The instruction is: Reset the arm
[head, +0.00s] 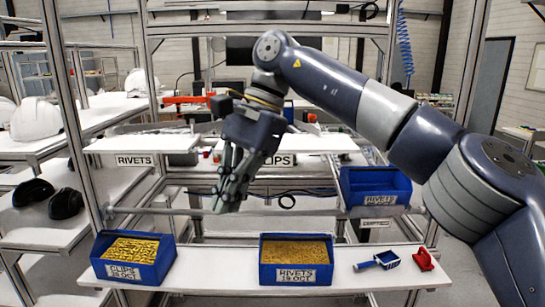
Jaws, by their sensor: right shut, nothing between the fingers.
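My right arm (375,112) comes in from the right and reaches across the upper middle of the head view. My right gripper (226,203) hangs at its end, pointing down, with its fingers together and nothing held. It is in the air in front of the rack, above the gap between two blue bins on the lower shelf. My left gripper does not show.
The lower shelf (215,278) holds a blue bin labelled clips (122,274), a blue bin labelled rivets (296,276), a blue scoop (378,261) and a red item (424,259). Another blue bin (375,187) sits tilted higher up.

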